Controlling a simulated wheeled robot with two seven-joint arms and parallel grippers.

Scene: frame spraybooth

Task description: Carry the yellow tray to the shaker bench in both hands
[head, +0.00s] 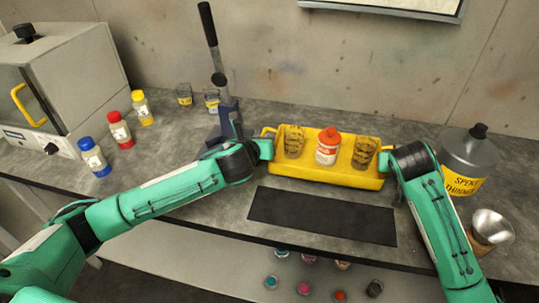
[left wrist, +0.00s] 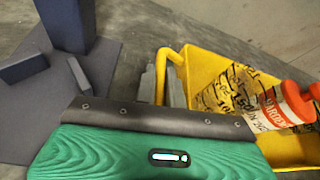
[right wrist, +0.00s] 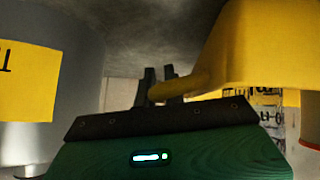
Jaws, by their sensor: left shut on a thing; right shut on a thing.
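The yellow tray (head: 325,178) is on the grey bench at the back, behind a black mat. It holds a white and red bottle (head: 327,147) between two clear cups with dark markings (head: 293,141) (head: 364,152). My left gripper (head: 266,146) is shut on the tray's left handle; the handle also shows in the left wrist view (left wrist: 168,62). My right gripper (right wrist: 160,90) is shut on the handle at the tray's right end; in the head view my own wrist hides that grip. I cannot tell whether the tray touches the bench.
A blue press (head: 226,118) stands close left of the tray. A spent thinner can (head: 465,160) and a metal funnel (head: 490,228) stand right. The black mat (head: 322,215) lies clear in front. Bottles (head: 93,156) and an oven (head: 60,85) are left; small jars (head: 303,288) sit below.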

